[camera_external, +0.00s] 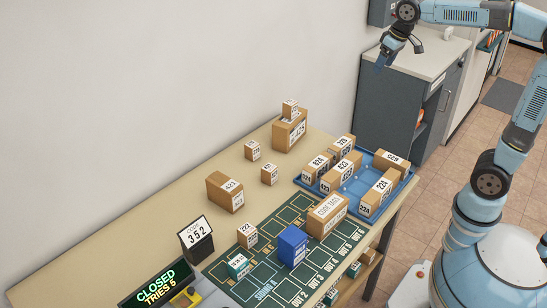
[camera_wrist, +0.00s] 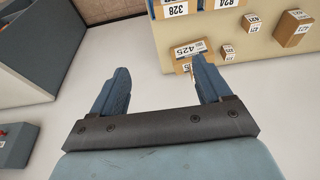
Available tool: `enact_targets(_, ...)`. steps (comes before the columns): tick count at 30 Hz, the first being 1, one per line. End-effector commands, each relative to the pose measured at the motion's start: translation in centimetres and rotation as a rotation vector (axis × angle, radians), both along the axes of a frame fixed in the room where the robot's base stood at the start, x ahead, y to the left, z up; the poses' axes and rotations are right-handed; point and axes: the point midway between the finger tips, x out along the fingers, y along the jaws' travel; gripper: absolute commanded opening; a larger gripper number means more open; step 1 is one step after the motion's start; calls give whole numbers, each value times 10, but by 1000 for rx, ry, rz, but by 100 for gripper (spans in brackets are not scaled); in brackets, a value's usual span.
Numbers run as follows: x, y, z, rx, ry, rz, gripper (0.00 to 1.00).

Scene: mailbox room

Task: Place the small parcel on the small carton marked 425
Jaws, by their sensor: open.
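A brown carton (camera_external: 287,136) whose label appears to read 425 stands at the far end of the table by the wall. A small brown parcel (camera_external: 290,104) rests on top of it. In the wrist view the carton (camera_wrist: 179,52) shows its 425 label beyond the right finger. That finger hides part of the area below the label, so I cannot make out the parcel clearly there. My gripper (camera_external: 384,58) is raised to the right of the carton, over the grey cabinet, well apart from both. In the wrist view my gripper (camera_wrist: 160,65) is open with nothing between its fingers.
A blue tray (camera_external: 311,190) with several labelled boxes lies right of the carton. Small boxes (camera_external: 252,151) and a larger box (camera_external: 225,193) stand on the table (camera_external: 165,208). A green mat carries a blue box (camera_external: 292,246). The grey cabinet (camera_external: 385,105) stands beyond the table.

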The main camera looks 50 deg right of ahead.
Motion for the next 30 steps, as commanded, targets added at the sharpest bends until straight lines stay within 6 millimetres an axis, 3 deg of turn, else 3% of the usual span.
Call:
enact_targets(1,-20,-5,0,0,-17,-2,78)
enact_targets(9,-108,-22,-21,-2,-90,-5,78)
enact_targets(18,-192,-35,-64,-7,-169,-8,78)
enact_targets(24,-220,-38,-85,-10,-197,-10,78)
enact_targets(30,-225,-38,-90,-10,-201,-9,78)
